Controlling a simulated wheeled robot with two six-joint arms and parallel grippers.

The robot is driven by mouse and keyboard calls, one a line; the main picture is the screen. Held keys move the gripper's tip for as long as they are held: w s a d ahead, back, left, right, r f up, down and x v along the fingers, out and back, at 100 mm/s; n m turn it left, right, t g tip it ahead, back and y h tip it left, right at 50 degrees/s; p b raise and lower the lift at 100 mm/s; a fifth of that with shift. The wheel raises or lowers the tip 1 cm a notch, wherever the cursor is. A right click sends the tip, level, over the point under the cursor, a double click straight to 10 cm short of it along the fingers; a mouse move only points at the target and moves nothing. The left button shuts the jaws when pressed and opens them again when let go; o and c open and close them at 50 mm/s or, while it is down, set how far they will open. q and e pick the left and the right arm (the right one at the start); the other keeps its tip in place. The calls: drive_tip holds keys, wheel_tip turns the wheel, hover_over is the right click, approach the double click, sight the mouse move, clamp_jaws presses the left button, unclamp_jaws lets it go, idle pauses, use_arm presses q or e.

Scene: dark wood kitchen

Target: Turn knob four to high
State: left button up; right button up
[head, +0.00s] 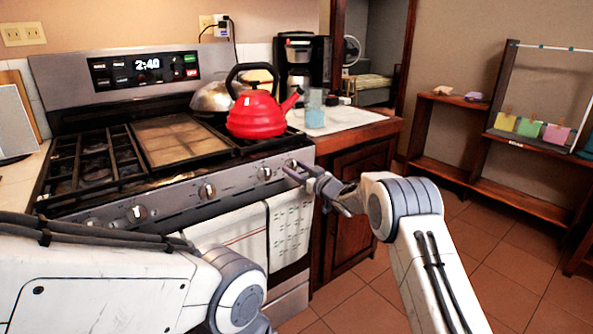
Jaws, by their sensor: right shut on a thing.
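The steel stove has a front panel with several round knobs. My right gripper (296,172) is at the right end of this panel, with its fingers shut on the rightmost knob (291,163), which they partly cover. The neighbouring knob (264,173) to the left stands free, as do the middle knob (207,191) and another knob (137,213) further left. Labels on the panel are too small to read, so I cannot tell the knob's setting. My left arm crosses the lower left, but its gripper is out of view.
Towels (290,222) hang below the panel on the oven door. A wooden counter cabinet (358,165) stands to the right. Tiled floor is clear at the right.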

drive_tip(key=n+b, duration=0.2)
drive_tip(key=n, duration=0.2)
drive_tip(key=shift+f, duration=0.15)
drive_tip(key=shift+n+b, duration=1.4)
drive_tip(key=shift+n, duration=0.8)
drive_tip(key=o, duration=1.4)
drive_tip(key=shift+c, duration=0.2)
drive_tip(key=v, duration=1)
drive_tip(key=shift+s+d+p, duration=0.2)
drive_tip(key=shift+s+p, duration=0.05)
drive_tip(key=shift+p, duration=0.05)
